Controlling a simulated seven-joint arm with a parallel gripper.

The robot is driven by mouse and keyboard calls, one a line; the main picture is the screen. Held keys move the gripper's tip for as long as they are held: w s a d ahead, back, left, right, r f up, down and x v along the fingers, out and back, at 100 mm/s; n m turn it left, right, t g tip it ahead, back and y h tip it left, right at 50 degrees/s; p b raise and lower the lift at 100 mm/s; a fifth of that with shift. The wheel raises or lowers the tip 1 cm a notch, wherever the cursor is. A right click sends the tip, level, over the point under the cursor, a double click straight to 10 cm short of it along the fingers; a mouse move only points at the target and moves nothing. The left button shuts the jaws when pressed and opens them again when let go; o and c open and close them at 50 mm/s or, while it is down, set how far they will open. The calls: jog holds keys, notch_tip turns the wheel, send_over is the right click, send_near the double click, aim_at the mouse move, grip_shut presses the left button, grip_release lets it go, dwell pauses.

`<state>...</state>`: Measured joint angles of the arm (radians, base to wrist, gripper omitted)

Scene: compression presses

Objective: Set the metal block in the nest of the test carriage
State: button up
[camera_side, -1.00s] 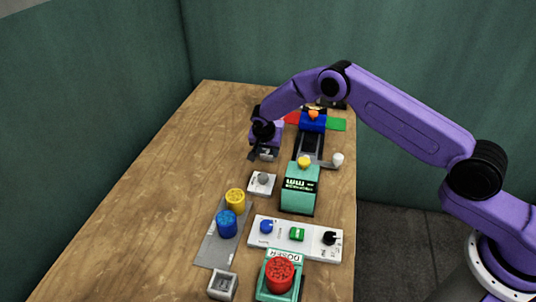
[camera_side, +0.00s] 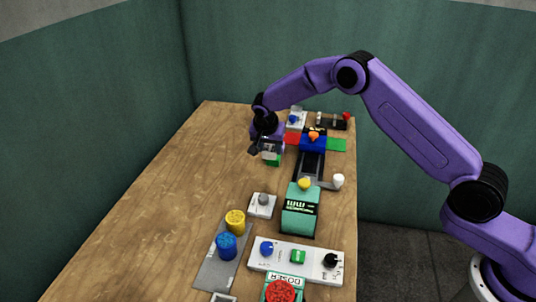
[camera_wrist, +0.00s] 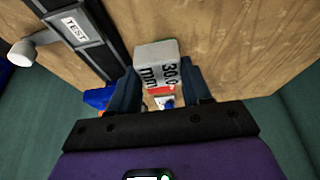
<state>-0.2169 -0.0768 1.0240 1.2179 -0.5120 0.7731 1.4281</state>
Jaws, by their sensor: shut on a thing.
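My gripper (camera_side: 268,154) is shut on a metal block, a grey piece marked "30.0 mm" in the wrist view (camera_wrist: 158,64). The block sits between the two fingers (camera_wrist: 158,88) and is held in front of the wooden table. In the side view the block is too small to make out fully, with a green patch just under the fingers. The test carriage is a dark track with a "TEST" label (camera_wrist: 76,28), left of the block in the wrist view. In the side view the track (camera_side: 311,165) lies to the right of my gripper. The nest cannot be made out.
A blue press (camera_side: 313,142) with an orange knob stands behind the track, between red (camera_side: 291,138) and green (camera_side: 336,145) pads. A white-knobbed lever (camera_side: 338,181) is at right. A teal box (camera_side: 300,215) stands in front. The table's left side (camera_side: 150,215) is clear.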

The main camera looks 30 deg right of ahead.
jog(key=s+d, duration=0.8)
jog(key=s, duration=0.1)
jog(key=shift+s, duration=0.3)
jog(key=shift+f, duration=2.95)
jog(key=shift+f, duration=0.75)
jog(key=o, duration=1.2)
jog(key=shift+o, duration=0.2)
